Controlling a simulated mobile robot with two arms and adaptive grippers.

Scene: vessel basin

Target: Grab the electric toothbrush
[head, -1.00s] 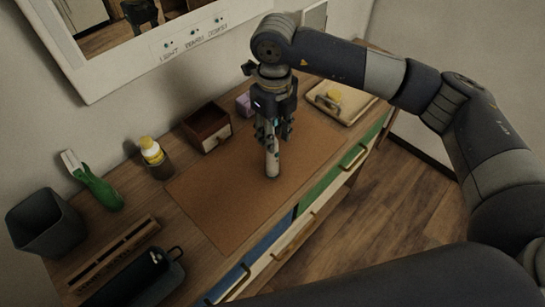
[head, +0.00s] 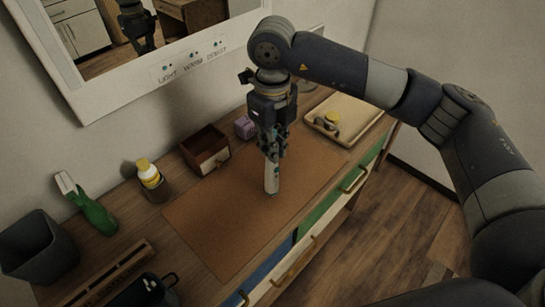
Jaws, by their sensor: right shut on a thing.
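The electric toothbrush (head: 271,180) is a pale, slim, upright handle standing over the brown mat (head: 220,215) on the counter. My right gripper (head: 271,150) points down from above and is shut on its upper part. The fingers hide the top of the toothbrush. I cannot tell whether its lower end touches the mat. My left gripper is not in view.
A small open wooden box (head: 205,150), a purple block (head: 244,127) and a tray (head: 345,117) with small items stand behind and right. A yellow-capped bottle (head: 150,178), a green brush-like item (head: 92,212) and a dark bin (head: 38,245) stand left. The mat's front is clear.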

